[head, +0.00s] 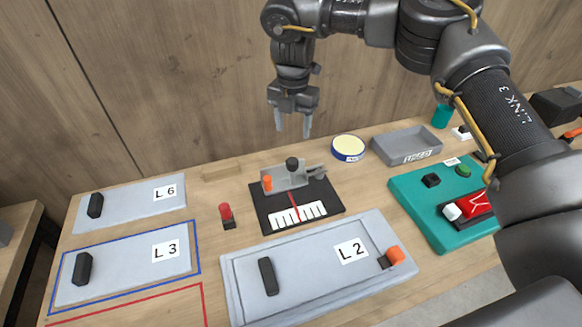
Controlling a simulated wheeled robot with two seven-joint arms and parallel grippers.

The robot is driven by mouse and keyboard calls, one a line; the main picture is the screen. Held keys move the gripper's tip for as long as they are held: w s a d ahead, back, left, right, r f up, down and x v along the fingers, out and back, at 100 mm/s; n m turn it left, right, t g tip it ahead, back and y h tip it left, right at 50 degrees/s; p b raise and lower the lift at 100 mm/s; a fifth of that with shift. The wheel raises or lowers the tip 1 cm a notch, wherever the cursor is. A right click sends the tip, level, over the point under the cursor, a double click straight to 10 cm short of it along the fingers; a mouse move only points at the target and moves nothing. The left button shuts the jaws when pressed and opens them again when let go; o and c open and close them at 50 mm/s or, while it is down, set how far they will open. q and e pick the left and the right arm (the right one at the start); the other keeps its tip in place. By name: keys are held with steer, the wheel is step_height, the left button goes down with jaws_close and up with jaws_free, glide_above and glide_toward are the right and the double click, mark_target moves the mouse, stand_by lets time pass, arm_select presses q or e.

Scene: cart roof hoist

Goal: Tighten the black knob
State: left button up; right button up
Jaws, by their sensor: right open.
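The black knob (292,163) is a small round-topped knob on the grey bracket (290,180) of a device on a black base (269,219) at the middle of the bench. An orange knob (267,182) sits at the left end of the same bracket. My right gripper (294,130) hangs above and behind the black knob, fingers pointing down, open and empty. It is apart from the knob. The device's white scale (300,214) with a red pointer lies in front of the bracket. My left gripper is not in the view.
Grey panels labelled L 6 (130,205), L 3 (122,268) and L 2 (308,268) lie around the device. A red-topped switch (226,212) stands to its left. A round tin (348,148), a grey tray (407,144) and a teal control box (420,205) are to the right. A wooden wall rises behind.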

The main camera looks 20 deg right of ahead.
mark_target(292, 161)
step_height(292, 161, down, 12)
steer(key=shift+w+r+p, duration=0.1)
steer(key=shift+r+p, duration=0.1)
steer(key=shift+p, duration=0.65)
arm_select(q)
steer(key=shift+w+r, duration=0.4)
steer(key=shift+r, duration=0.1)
arm_select(e)
steer(key=shift+f, duration=0.65)
steer(key=c, duration=1)
